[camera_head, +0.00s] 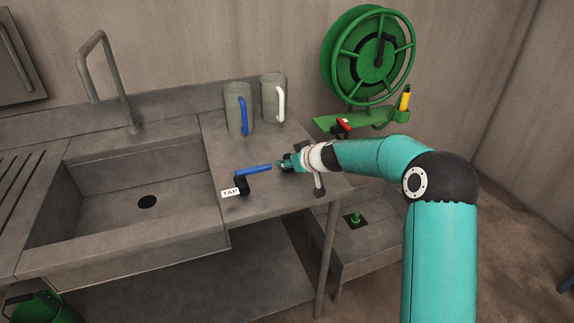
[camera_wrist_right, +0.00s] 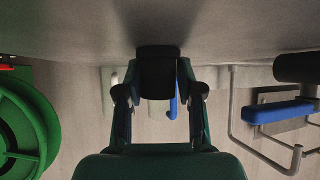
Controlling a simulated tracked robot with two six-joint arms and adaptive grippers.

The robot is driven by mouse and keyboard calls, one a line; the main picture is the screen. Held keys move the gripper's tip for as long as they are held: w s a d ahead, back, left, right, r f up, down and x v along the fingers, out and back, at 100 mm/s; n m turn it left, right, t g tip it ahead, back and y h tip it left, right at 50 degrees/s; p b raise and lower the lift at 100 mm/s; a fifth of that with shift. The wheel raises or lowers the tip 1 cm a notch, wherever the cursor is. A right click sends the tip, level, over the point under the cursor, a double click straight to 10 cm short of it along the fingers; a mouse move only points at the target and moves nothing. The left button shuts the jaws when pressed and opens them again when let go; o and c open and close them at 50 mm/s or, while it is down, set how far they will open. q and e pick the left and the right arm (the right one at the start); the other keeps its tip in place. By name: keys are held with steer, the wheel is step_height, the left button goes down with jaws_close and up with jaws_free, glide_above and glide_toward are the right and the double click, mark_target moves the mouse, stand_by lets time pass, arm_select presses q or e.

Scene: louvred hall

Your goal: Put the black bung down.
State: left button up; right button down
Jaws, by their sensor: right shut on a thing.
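My right gripper (camera_head: 284,165) reaches in from the right, low over the grey worktop (camera_head: 283,196). In the right wrist view its two fingers (camera_wrist_right: 158,85) are shut on the black bung (camera_wrist_right: 158,52), a short dark cylinder. The bung's end is at or very close to the worktop (camera_wrist_right: 80,30), which fills the top of that view; I cannot tell if it touches. In the head view the bung is not clearly made out at the fingertips. My left gripper is in neither view.
A blue-levered tap (camera_head: 252,169) with a TAP label (camera_head: 230,191) stands just left of the gripper. Two grey jugs, one blue-handled (camera_head: 235,108) and one white-handled (camera_head: 271,98), stand behind. The sink (camera_head: 105,212) lies left; a green hose reel (camera_head: 345,55) hangs behind right.

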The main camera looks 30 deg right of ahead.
steer(key=c, duration=0.7)
jaws_free()
steer(key=shift+f, duration=0.1)
steer(key=shift+s+r, duration=0.4)
steer(key=shift+s, duration=0.05)
steer(key=b+v, duration=0.1)
steer(key=v, duration=1)
